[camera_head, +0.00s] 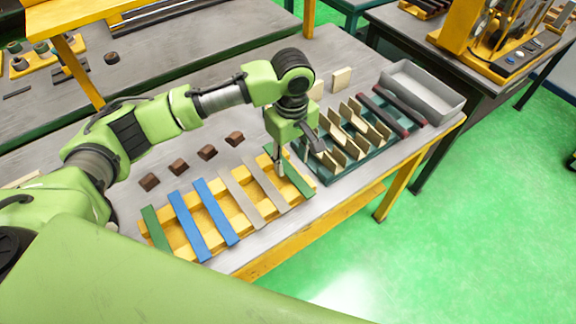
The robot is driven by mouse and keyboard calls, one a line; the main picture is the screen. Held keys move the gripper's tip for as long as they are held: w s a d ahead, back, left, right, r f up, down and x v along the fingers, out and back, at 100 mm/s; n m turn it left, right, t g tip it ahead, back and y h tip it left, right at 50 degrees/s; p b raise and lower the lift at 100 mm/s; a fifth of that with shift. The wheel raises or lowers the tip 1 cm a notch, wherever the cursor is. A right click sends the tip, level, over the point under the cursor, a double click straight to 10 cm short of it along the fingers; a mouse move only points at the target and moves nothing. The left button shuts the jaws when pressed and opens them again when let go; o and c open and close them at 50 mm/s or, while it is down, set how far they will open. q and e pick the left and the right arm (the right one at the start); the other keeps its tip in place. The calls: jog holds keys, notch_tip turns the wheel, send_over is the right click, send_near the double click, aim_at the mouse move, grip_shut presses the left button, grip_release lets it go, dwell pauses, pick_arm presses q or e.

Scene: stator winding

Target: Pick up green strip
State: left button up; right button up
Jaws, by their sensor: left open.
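One green strip (298,183) lies at the right end of a yellow rack (250,208), partly hidden behind my left gripper. A second green strip (156,231) lies at the rack's left end. My left gripper (295,162) is open and points down at the right green strip, with its fingers near the strip's upper part. I cannot tell whether the fingers touch the strip. My right gripper is not in view.
Between the green strips lie blue strips (186,226) and beige strips (240,198). Several brown blocks (207,153) sit behind the rack. A dark green tray (335,172) with beige pieces stands close on the right, with a grey bin (420,92) beyond.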

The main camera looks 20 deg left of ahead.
aim_at(288, 169)
pick_arm(q)
notch_tip(288, 169, down, 2)
jog(key=shift+s+a+f, duration=0.1)
jog(key=shift+f, duration=0.25)
grip_shut()
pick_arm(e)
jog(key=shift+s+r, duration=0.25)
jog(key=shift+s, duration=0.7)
pick_arm(q)
jog(key=shift+r, duration=0.1)
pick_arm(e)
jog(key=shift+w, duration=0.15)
